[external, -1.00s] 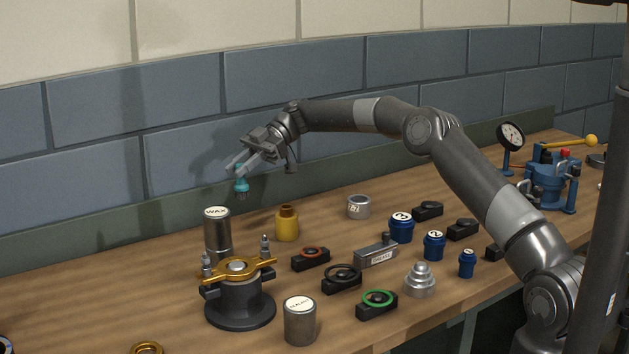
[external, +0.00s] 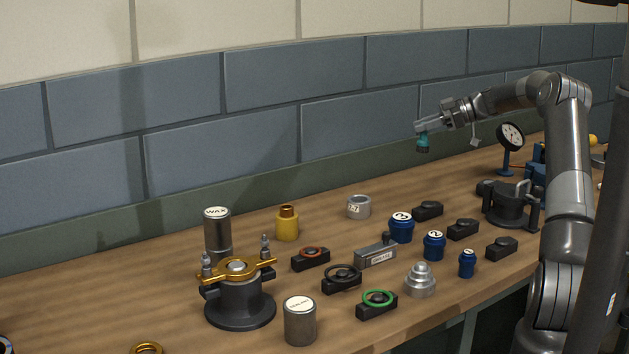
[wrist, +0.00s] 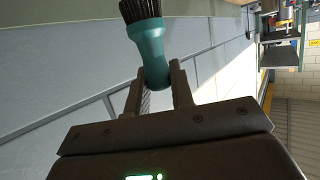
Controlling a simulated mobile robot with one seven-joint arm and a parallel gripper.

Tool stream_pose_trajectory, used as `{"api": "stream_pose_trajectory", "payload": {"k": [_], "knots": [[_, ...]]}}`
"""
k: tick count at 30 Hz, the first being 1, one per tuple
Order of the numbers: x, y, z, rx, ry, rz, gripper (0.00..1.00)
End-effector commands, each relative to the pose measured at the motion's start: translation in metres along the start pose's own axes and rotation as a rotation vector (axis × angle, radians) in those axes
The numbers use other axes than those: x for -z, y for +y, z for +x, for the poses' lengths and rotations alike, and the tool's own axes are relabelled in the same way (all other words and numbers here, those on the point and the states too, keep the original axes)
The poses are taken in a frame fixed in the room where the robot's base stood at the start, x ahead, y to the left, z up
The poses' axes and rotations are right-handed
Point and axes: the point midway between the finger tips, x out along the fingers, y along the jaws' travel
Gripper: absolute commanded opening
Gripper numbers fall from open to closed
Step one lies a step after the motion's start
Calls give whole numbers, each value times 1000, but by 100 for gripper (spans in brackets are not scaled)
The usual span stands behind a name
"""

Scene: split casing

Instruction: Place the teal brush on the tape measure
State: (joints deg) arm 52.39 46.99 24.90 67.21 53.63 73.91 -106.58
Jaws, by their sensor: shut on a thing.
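The teal brush (external: 423,142) has dark bristles and is held in my gripper (external: 420,127), high above the back of the bench. In the external view its bristles point down. In the wrist view the teal brush (wrist: 149,48) sits between the two fingers of my gripper (wrist: 160,80), which are shut on its handle. I cannot pick out a tape measure in either view.
The wooden bench (external: 120,270) carries several blue numbered canisters (external: 401,228), a yellow bottle (external: 287,224), a WAX can (external: 217,235), a casing with a gold top (external: 240,290) and a dark fixture (external: 508,205). A dial gauge (external: 510,138) stands at the right. The left front of the bench is mostly clear.

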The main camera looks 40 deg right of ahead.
Motion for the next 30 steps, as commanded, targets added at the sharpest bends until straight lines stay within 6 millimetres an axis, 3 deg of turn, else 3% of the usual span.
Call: {"api": "stream_pose_trajectory", "payload": {"k": [1,6,12,15,19,23,26,30], "knots": [[-10,3,-28,-45,-2,18,0],[-39,7,-110,-184,-7,75,0],[-73,-3,-199,-337,-15,138,0],[-86,-10,-233,-398,-19,164,0],[-97,-18,-262,-450,-22,188,0],[-103,-22,-274,-475,-23,199,0],[-107,-18,-265,-478,-23,202,0],[-114,-3,-234,-476,-22,201,0]]}}
